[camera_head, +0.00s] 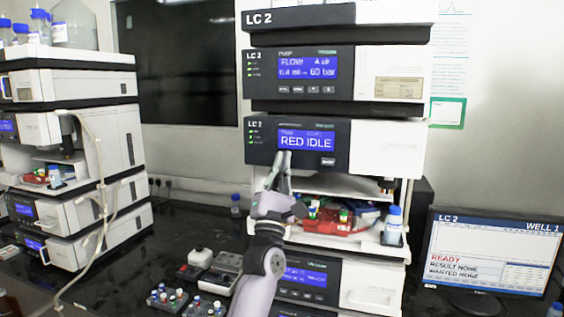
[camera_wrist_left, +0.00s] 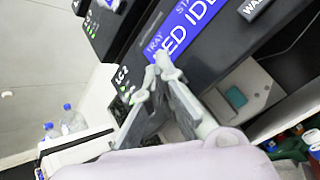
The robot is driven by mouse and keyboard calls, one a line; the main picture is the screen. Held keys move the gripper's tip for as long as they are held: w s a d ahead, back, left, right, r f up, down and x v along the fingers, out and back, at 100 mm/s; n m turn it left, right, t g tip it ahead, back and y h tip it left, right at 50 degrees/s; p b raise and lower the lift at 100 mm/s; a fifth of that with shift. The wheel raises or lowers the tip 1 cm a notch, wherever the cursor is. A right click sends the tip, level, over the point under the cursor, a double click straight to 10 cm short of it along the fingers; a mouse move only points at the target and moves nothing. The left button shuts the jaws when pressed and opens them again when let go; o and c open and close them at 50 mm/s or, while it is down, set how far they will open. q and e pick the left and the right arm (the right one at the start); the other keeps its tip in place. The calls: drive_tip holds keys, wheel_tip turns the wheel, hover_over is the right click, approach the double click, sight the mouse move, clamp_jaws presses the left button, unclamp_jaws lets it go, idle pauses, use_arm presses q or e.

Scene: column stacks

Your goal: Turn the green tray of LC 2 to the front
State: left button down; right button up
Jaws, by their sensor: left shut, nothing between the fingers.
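The LC 2 stack stands in the middle of the head view. Its tray module (camera_head: 385,150) has a blue display (camera_head: 305,138) reading RED IDLE; the display also shows in the left wrist view (camera_wrist_left: 188,25). A small labelled button (camera_head: 328,161) sits below the display's right end. Below, in the open bay, a red tray (camera_head: 335,224) with vials faces the front. I cannot clearly make out a green tray behind it. My left gripper (camera_head: 285,156) is shut and empty, its tips close to the display's lower left edge; contact is unclear. My right gripper is out of view.
A blue-capped bottle (camera_head: 393,226) stands at the bay's right. A monitor (camera_head: 490,250) at the right reads LC 2, READY, WANTED NONE. Vial racks (camera_head: 182,299) lie on the black bench left of my arm. Another instrument stack (camera_head: 70,150) stands at the left.

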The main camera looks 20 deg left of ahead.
use_arm(q)
drive_tip(key=shift+w+b, duration=0.35)
drive_tip(key=shift+b, duration=0.05)
idle(0.6)
idle(0.3)
drive_tip(key=shift+s, duration=0.85)
drive_tip(key=shift+p, duration=0.3)
drive_tip(key=shift+s+a+p, duration=0.1)
drive_tip(key=shift+s+p, duration=0.7)
drive_tip(key=shift+s, duration=1.7)
idle(2.7)
